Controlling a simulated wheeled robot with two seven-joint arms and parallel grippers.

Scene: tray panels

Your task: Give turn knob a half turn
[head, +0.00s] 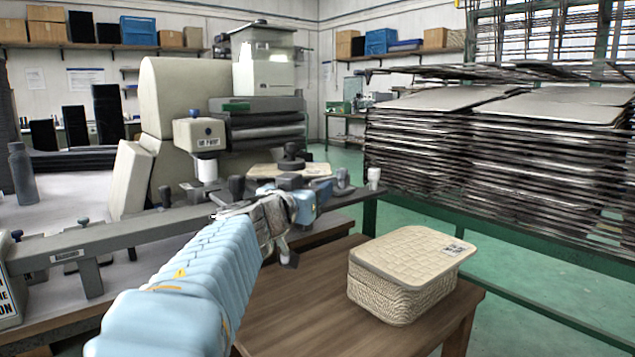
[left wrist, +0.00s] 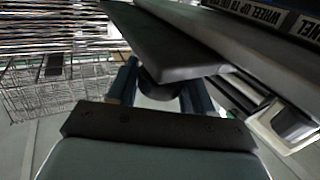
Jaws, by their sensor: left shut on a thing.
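My left gripper (head: 308,192) reaches in from the lower left of the head view to the front rail of the machine. In the left wrist view its two blue fingers (left wrist: 160,92) stand on either side of a dark rounded knob (left wrist: 158,88). The gripper is shut on this knob, which sits under a dark flat bar. The gripper and wrist hide most of the held knob in the head view, so its turn angle cannot be told. My right gripper is not in view.
A beige machine (head: 185,85) stands behind the rail (head: 130,229). A woven lidded basket (head: 400,290) sits on a wooden table (head: 300,310) at the right of my arm. Stacked dark trays (head: 420,150) fill the right side. Green floor (head: 520,290) is open beyond the table.

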